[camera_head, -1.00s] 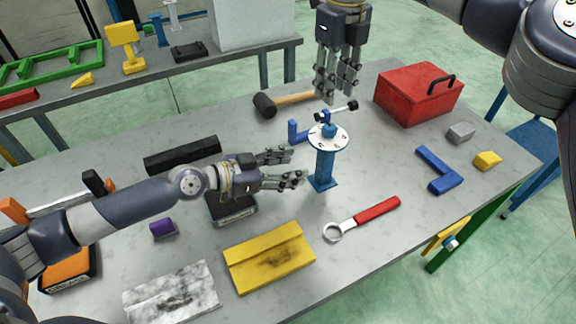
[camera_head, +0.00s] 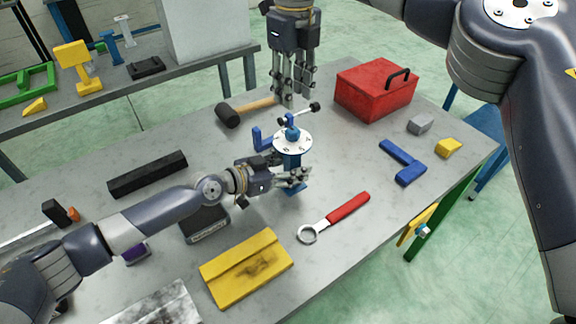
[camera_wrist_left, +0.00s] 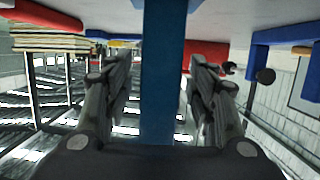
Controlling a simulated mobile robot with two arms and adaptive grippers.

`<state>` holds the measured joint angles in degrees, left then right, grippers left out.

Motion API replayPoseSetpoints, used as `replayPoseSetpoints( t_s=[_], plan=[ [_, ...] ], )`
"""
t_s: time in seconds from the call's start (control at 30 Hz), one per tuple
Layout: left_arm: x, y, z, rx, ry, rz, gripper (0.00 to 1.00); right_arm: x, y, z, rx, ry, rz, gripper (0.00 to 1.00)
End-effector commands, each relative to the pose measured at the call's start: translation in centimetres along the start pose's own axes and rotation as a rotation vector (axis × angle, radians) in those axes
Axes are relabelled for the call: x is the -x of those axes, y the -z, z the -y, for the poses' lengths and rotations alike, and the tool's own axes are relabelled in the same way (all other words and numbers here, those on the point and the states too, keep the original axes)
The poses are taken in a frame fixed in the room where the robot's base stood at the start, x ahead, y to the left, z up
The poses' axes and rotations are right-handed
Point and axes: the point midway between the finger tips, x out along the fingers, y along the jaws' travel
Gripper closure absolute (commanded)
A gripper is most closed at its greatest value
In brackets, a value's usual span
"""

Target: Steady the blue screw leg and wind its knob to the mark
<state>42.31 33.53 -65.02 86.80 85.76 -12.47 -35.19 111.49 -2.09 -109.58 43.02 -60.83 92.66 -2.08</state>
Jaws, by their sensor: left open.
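The blue screw leg (camera_head: 295,189) stands upright on the table, with a white marked disc (camera_head: 301,145) near its top. Its knob, a crossbar with dark ball ends (camera_head: 314,107), sits above the disc. My left gripper (camera_head: 301,178) is open at the leg's lower part. In the left wrist view the blue post (camera_wrist_left: 161,70) stands between the two fingers, with a gap on each side. My right gripper (camera_head: 289,102) points down just behind and above the crossbar, with its fingers apart and nothing seen between them. The mark is too small to make out.
A hammer (camera_head: 228,115) lies behind the leg. A ring wrench with a red handle (camera_head: 348,207) lies in front. A red toolbox (camera_head: 372,92) and a blue L-shaped bracket (camera_head: 410,173) are to the right. A yellow block (camera_head: 246,270) lies at the front left.

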Motion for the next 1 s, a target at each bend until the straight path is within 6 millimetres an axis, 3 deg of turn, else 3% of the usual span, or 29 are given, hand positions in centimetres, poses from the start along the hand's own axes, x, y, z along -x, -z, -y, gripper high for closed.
replayPoseSetpoints(
  t_s=[0.1, 0.33, 0.4, 0.5, 0.67, 1.0],
  plan=[
    [0.0, 0.0, 0.0, 0.000, 0.000, 0.000, 0.48, 0.0, 0.0, 0.0, 0.000, 0.000, 0.000, 0.67],
    [0.0, 0.0, 0.0, -0.001, 0.000, 0.000, 1.00, 0.0, 0.0, 0.0, 0.000, 0.000, 0.000, 0.67],
    [0.0, 0.0, 0.0, -0.001, 0.000, 0.000, 1.00, 0.0, 0.0, 0.0, 0.000, 0.000, 0.000, 0.67],
    [0.1, 0.0, 0.0, -0.001, 0.000, 0.000, 1.00, 0.0, 0.0, 0.0, 0.010, 0.000, 0.000, 0.51],
    [0.1, 0.0, 0.0, -0.001, 0.000, 0.000, 1.00, 0.3, -0.1, -0.1, 0.125, -0.001, 0.001, 0.51],
    [0.1, 0.0, 0.0, -0.001, 0.000, 0.001, 1.00, 1.6, -0.1, -0.1, 0.541, -0.001, 0.000, 0.51]
  ],
)
